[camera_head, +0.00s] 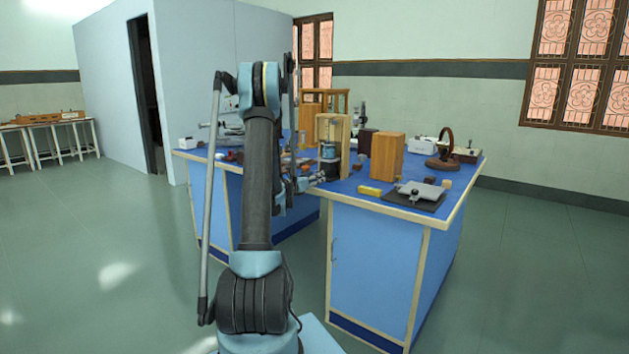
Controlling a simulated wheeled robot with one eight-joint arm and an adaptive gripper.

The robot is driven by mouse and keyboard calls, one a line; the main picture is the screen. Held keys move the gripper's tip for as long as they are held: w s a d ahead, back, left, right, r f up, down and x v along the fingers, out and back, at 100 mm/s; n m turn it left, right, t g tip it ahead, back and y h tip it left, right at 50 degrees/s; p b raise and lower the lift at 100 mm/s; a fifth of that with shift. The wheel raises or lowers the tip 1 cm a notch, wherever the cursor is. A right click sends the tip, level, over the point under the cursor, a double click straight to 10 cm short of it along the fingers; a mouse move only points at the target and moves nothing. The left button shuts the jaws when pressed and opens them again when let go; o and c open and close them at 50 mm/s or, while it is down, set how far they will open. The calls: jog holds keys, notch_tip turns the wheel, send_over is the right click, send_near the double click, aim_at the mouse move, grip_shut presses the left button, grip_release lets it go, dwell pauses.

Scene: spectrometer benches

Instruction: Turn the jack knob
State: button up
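My gripper (319,178) is small and partly hidden behind my arm. It is at the near left edge of the right blue-topped bench (370,197), beside a wooden-framed case. I cannot tell whether its fingers are open or shut. A low grey metal device (421,190), possibly the jack, lies on a dark mat at the bench's front right corner. Its knob is too small to make out surely. My gripper is well to the left of this device and apart from it.
A yellow block (369,190) lies between my gripper and the grey device. A wooden box (387,156) stands behind the block. A wheel on a stand (444,148) is at the back right. Another blue bench (224,190) is behind my arm. The floor at right is clear.

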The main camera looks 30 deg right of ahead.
jog(key=shift+w+d, duration=0.15)
jog(key=shift+d, duration=0.3)
jog(key=c, duration=1.1)
jog(key=m, duration=0.4)
jog(key=shift+m, duration=0.3)
jog(key=o, duration=1.1)
